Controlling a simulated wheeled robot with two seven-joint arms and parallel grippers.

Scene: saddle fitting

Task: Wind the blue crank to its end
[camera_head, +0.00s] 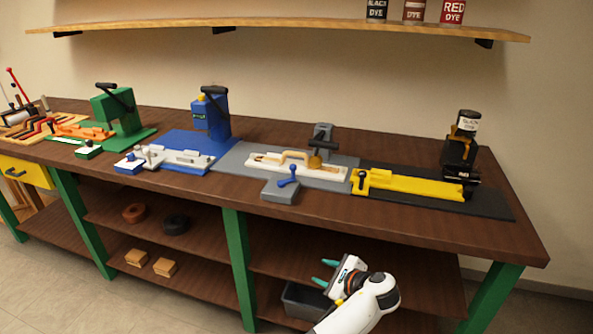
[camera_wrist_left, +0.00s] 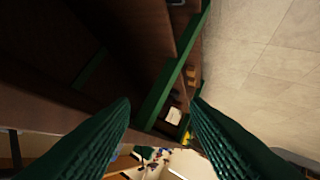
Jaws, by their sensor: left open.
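The blue crank (camera_head: 289,177) stands on a small grey block (camera_head: 280,191) at the front edge of the grey station (camera_head: 232,162) on the bench. Its knob points up. My left gripper (camera_head: 324,272) is below the bench top, in front of the lower shelves, well apart from the crank. Its two green fingers are open with nothing between them. They also show spread in the left wrist view (camera_wrist_left: 160,104), where I cannot make out the crank. My right gripper is in neither view.
A yellow fixture (camera_head: 415,184) lies right of the grey station, beside a black machine (camera_head: 460,145). Blue (camera_head: 212,118) and green (camera_head: 118,110) machines stand to the left. The bench's front edge (camera_head: 400,226) lies between my gripper and the crank. A grey bin (camera_head: 303,302) sits below.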

